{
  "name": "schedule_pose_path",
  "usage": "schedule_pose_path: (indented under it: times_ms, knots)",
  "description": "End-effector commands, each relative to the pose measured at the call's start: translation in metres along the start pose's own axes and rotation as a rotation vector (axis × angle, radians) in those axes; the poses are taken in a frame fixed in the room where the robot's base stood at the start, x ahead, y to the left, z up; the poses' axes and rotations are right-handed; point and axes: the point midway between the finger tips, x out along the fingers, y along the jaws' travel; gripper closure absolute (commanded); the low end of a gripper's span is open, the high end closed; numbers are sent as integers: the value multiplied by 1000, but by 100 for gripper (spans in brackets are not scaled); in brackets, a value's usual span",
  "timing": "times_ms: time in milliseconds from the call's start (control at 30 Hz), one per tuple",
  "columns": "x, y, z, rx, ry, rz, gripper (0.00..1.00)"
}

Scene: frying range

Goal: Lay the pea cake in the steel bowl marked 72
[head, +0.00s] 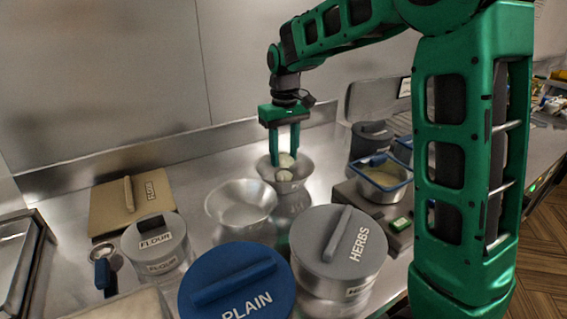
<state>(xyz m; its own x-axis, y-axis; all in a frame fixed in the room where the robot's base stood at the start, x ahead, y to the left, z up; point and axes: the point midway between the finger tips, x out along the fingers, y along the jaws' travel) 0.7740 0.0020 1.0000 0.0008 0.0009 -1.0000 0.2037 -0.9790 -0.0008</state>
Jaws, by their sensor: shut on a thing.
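My gripper (285,158) points down over the rear steel bowl (264,171), with its fingertips at about the height of the rim. It is shut on a small pale round thing (287,160), which looks like the pea cake. Another pale round patch (284,176) shows just below it inside the bowl; I cannot tell whether it is a second cake or a reflection. A second, wider steel bowl (241,200) stands to the left and nearer, and looks empty. I cannot read the number 72 on either bowl.
A tan lidded box (110,208) is at the left. A blue-rimmed container (383,178) sits on a scale-like base (398,224) at the right. A low wall backs the counter.

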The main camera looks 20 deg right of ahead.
Motion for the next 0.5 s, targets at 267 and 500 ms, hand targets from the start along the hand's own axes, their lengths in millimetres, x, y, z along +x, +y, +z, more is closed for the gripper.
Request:
schedule_pose_path:
  times_ms: [267, 500]
  knots:
    - [29, 0, 1, 0, -1, 0, 74]
    - [30, 0, 1, 0, -2, 0, 74]
